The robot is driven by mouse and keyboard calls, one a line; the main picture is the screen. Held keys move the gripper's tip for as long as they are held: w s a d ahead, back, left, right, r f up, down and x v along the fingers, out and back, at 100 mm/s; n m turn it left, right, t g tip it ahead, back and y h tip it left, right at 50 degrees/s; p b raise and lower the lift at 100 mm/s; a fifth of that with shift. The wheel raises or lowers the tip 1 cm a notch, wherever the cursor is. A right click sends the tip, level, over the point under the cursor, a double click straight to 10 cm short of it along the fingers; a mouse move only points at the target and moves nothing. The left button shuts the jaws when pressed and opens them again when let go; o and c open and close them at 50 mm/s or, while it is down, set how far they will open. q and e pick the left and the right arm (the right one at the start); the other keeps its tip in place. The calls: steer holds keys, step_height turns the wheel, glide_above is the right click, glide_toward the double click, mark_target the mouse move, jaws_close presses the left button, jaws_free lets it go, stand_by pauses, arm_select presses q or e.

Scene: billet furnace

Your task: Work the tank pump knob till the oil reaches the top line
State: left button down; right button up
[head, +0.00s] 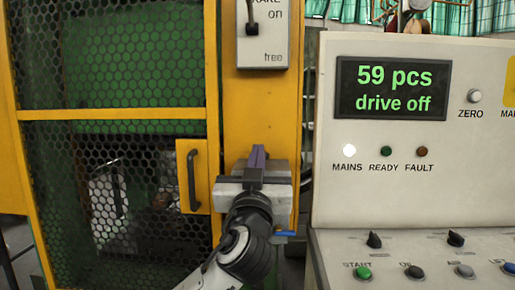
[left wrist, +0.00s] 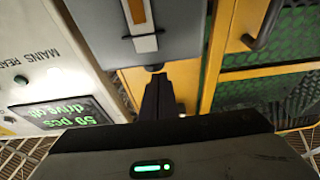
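The tank is a grey box; it shows in the head view (head: 280,196), partly behind my left gripper, and at the top of the upside-down left wrist view (left wrist: 180,35). Its sight strip (left wrist: 145,42) has an orange part and a white part in the wrist view; the marked lines are too small to read. A small dark pump knob (left wrist: 155,68) juts from the tank. My left gripper (left wrist: 157,80) has its fingers side by side with no clear gap, tips right by the knob; whether they touch is unclear. My right gripper is out of view.
A control console (head: 415,180) stands to the right, its display (head: 405,88) reading "59 pcs, drive off". A yellow-framed mesh guard (head: 110,115) with a dark door handle (head: 192,180) is on the left. A lever box (head: 265,50) hangs above the tank.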

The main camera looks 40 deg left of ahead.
arm_select(q)
steer(key=s+d, duration=0.5)
steer(key=s, duration=0.3)
steer(key=shift+r, duration=0.2)
stand_by(0.4)
